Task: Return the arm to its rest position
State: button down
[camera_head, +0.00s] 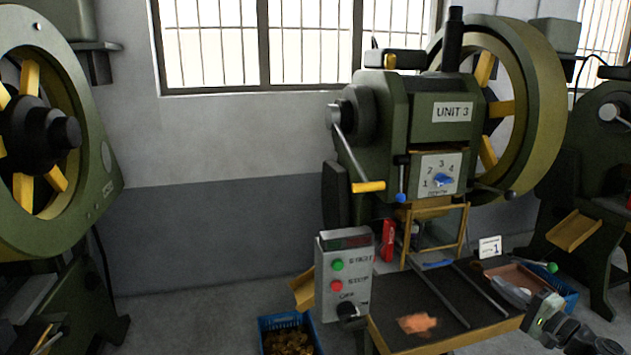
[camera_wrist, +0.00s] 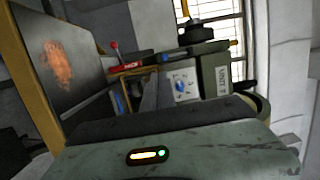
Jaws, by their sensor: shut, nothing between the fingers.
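My gripper (camera_head: 540,310) is at the lower right of the head view, beside the right end of the dark work table (camera_head: 390,312). It is shut and holds nothing. Part of my arm runs off the bottom right corner. In the wrist view, the grey-green casing of my own wrist (camera_wrist: 200,155), with a small lit indicator, fills the bottom. The wrist picture is tilted and shows the table top with an orange-brown patch (camera_wrist: 57,64) on the left, and the machine marked UNIT (camera_wrist: 216,78) at the right.
The green UNIT 3 press (camera_head: 430,115) stands behind the table. A grey control box (camera_head: 345,270) with buttons stands at the table's left. A blue crate (camera_head: 290,318) of copper-coloured pieces is on the floor. A tray (camera_head: 520,270) and a blue bin (camera_head: 572,290) are near my gripper.

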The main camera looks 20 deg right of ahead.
jog(key=w+a+f+n+g+y, duration=0.25)
jog(key=w+a+f+g, duration=0.35)
jog(key=a, duration=0.5)
jog(key=w+a+f+n+g+y, duration=0.2)
jog(key=w+a+f+n+g, duration=0.15)
jog(key=w+a+f, duration=0.55)
jog(key=s+a+f+n+g+h, duration=0.1)
jog(key=a+f+n+g+h, duration=0.25)
jog(key=a, duration=0.55)
jog(key=s+a+f+n+g+h, duration=0.2)
jog(key=a+f+n+g, duration=0.15)
jog(key=a, duration=0.55)
jog(key=s+a+f+n+g+h, duration=0.1)
jog(key=a+f+n+g+h, duration=0.2)
jog(key=a, duration=0.7)
notch_tip(320, 180, up, 12)
jog(key=p, duration=1.3)
jog(key=shift+d+r+t+y, duration=0.25)
jog(key=shift+d+t+y, duration=0.05)
jog(key=shift+t+y, duration=0.1)
jog(key=shift+w, duration=0.15)
